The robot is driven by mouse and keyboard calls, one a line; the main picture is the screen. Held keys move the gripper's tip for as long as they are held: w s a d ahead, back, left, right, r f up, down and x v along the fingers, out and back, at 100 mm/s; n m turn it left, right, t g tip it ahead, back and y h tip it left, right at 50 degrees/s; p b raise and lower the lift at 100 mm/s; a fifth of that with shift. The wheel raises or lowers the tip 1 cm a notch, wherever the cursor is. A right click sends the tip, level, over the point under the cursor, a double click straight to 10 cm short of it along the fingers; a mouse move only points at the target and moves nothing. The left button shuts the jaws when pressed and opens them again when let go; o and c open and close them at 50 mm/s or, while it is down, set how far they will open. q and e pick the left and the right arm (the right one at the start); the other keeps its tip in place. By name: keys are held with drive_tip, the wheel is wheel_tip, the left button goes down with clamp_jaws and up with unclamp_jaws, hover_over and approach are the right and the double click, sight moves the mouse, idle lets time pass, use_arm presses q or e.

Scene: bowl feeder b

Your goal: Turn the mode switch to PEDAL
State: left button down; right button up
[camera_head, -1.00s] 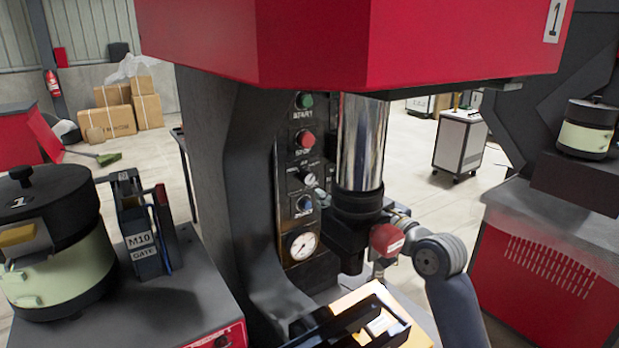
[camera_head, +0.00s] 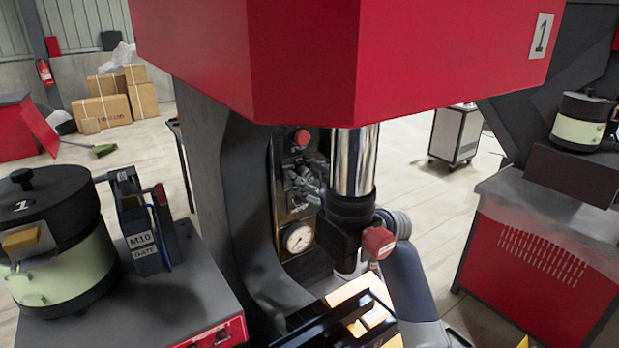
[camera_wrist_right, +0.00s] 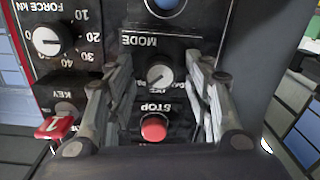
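The mode switch (camera_wrist_right: 160,78) is a round grey knob on the black control panel, under an upside-down MODE label in the right wrist view. The small labels around it are partly covered, and I cannot tell which one it points to. My right gripper (camera_wrist_right: 161,68) is open, with one finger on each side of the knob; I cannot tell whether they touch it. In the head view my right gripper (camera_head: 306,186) is at the panel and hides the switch.
The red STOP button (camera_wrist_right: 153,127) lies close to the knob, between my fingers in the picture. A force dial (camera_wrist_right: 47,41) and a red key tag (camera_wrist_right: 55,127) are beside it. The chrome press cylinder (camera_head: 354,160) and gauge (camera_head: 298,238) are near my arm.

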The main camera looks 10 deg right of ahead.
drive_tip(key=c, duration=1)
use_arm(q)
drive_tip(key=shift+s, duration=0.35)
use_arm(e)
drive_tip(key=shift+o, duration=0.2)
use_arm(q)
drive_tip(key=shift+f, duration=0.15)
